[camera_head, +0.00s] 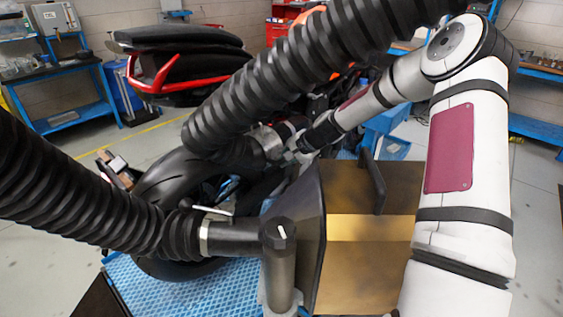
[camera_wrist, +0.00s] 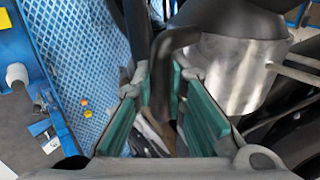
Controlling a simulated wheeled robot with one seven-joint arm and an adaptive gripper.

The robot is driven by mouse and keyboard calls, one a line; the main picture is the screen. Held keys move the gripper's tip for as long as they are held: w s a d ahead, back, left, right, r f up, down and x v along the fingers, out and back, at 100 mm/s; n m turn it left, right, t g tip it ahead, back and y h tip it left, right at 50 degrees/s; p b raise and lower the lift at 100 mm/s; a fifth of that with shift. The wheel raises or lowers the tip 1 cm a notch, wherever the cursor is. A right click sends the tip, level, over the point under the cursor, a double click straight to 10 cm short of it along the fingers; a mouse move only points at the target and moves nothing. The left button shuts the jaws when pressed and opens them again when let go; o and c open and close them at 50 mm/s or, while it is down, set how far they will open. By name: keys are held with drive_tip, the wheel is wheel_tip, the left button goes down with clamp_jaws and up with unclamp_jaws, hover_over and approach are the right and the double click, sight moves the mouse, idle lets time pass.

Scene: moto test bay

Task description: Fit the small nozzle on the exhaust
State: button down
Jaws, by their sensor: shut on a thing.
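A silver metal nozzle (camera_wrist: 238,75) with a curved black handle (camera_wrist: 160,85) is at the end of a thick black corrugated hose (camera_head: 290,75). My gripper (camera_wrist: 164,78) has its green-padded fingers on either side of this handle and is shut on it. In the head view my gripper (camera_head: 296,153) is at the hose's lower end, where the silver nozzle (camera_head: 268,140) is partly hidden. It is above and beside the motorcycle's rear tyre (camera_head: 165,185). I cannot make out the exhaust outlet with certainty; the hose and arm cover that area.
A second corrugated hose (camera_head: 85,200) ends in a pipe at a dark post (camera_head: 281,265) in front. A brown and black box-like unit (camera_head: 370,245) with a handle stands beside it. The motorcycle's tail (camera_head: 180,65) rises behind. Blue grating (camera_head: 190,285) lies below; a blue workbench (camera_head: 65,100) is at left.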

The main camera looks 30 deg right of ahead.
drive_tip(key=shift+w+d+f+b, duration=0.1)
drive_tip(key=shift+w+d+b, duration=0.15)
drive_tip(key=shift+d, duration=0.2)
drive_tip(key=shift+w+d+f+b, duration=0.15)
drive_tip(key=shift+d+b, duration=0.1)
drive_tip(key=shift+d, duration=0.15)
drive_tip(key=shift+d+f, duration=0.1)
drive_tip(key=shift+d+f, duration=0.2)
drive_tip(key=shift+d, duration=0.05)
idle(0.3)
drive_tip(key=c, duration=1.5)
unclamp_jaws()
drive_tip(key=shift+c, duration=0.2)
drive_tip(key=shift+a, duration=0.1)
